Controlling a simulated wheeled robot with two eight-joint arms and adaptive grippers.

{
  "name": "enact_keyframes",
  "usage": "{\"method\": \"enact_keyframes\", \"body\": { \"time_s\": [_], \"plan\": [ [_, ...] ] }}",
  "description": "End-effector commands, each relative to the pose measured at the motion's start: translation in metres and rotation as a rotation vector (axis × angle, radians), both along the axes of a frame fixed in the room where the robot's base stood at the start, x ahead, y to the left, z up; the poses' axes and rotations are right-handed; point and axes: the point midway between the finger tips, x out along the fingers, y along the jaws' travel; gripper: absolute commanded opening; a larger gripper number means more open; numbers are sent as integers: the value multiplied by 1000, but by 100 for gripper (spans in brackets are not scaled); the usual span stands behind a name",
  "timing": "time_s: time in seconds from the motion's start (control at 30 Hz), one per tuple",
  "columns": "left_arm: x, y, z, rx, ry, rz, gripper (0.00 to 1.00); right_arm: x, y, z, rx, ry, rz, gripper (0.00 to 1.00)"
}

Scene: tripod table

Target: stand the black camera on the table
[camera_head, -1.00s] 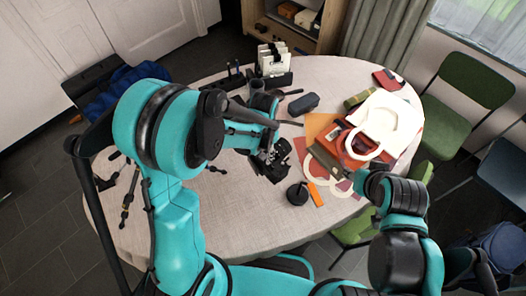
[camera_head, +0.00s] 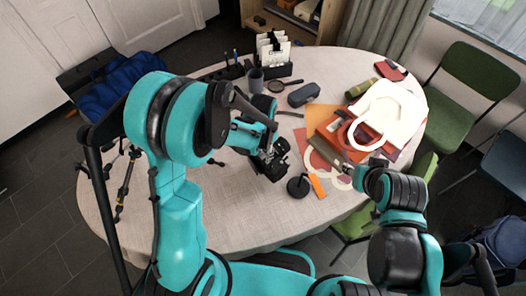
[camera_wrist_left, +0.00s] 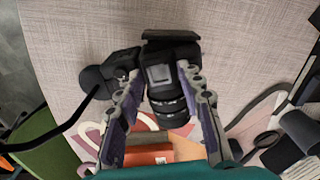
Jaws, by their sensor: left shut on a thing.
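The black camera (camera_head: 268,170) is at the middle of the table (camera_head: 225,215), by the left gripper's tips. My left gripper (camera_head: 268,153) is shut on it. In the left wrist view the camera (camera_wrist_left: 160,75) sits between the two fingers (camera_wrist_left: 165,100), its ribbed lens pointing toward the palm. The fingers press on its sides. Part of its body is hidden, and I cannot tell whether it touches the table. My right gripper (camera_head: 348,172) is at the right by the papers; its fingers are too small and covered to read.
A round black object (camera_head: 298,186) lies close to the camera, beside an orange strip (camera_head: 317,185). Papers and a white bag-like shape (camera_head: 390,112) crowd the right. A dark case (camera_head: 303,95), cup (camera_head: 255,80) and card holder (camera_head: 272,55) stand at the back.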

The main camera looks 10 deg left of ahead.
Motion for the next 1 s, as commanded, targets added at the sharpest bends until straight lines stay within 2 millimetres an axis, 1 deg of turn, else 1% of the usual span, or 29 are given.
{"method": "enact_keyframes", "body": {
  "time_s": [1.0],
  "plan": [
    [0,0,-11,0,0,0,0,0,0,-11,0,0,0,40]
  ]
}}
